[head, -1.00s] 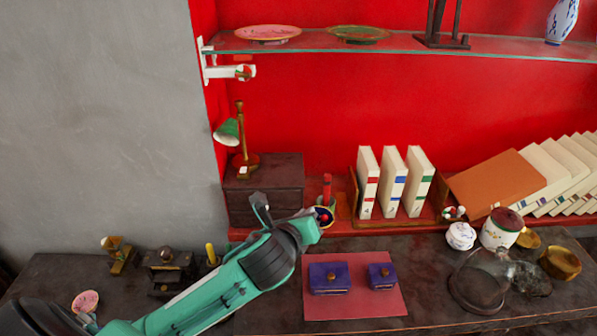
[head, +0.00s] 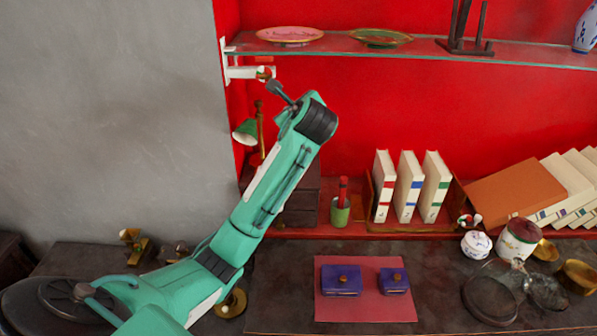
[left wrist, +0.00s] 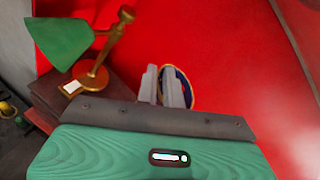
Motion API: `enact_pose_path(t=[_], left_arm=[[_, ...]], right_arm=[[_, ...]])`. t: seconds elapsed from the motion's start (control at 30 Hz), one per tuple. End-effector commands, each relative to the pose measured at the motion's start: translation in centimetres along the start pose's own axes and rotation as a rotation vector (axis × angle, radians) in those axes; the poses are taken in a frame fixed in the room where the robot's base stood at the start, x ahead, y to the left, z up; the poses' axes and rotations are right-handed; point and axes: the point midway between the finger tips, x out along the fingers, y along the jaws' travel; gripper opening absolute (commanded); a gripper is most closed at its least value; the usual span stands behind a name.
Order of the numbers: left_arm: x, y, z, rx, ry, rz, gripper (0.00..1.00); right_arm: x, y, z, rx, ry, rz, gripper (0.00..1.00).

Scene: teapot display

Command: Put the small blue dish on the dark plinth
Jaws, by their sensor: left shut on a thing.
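The dish shows in the left wrist view as a blue-rimmed round (left wrist: 190,84) with a thin yellow edge line, seen at a slant. My left gripper (left wrist: 165,86) is shut on it, with its two grey fingers at the dish's left side. In the head view my left arm reaches up in front of the red wall. I cannot single out the dark plinth with certainty. My right gripper is in neither view.
A green-shaded brass lamp (left wrist: 94,52) stands on a dark drawer box (head: 303,205), partly behind my arm. A glass shelf (head: 430,49) with plates runs above.

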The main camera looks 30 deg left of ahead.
Motion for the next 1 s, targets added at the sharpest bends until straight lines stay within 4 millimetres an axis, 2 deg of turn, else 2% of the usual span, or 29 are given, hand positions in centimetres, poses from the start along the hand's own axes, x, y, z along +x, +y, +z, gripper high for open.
enact_pose_path(t=[0.5,0.6,0.87,1.0], left_arm=[[3.7,6.3,-10.3,0.006,0.004,0.004,0.00],[4.2,7.0,-11.6,0.005,0.002,0.002,0.00],[4.8,8.0,-13.2,0.004,0.002,0.002,0.00],[5.4,9.1,-15.0,0.006,0.003,0.004,0.00]], right_arm=[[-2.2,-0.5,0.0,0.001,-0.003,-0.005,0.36],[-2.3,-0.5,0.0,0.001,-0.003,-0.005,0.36],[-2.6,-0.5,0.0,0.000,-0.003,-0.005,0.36],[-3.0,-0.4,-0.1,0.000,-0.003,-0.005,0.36]])
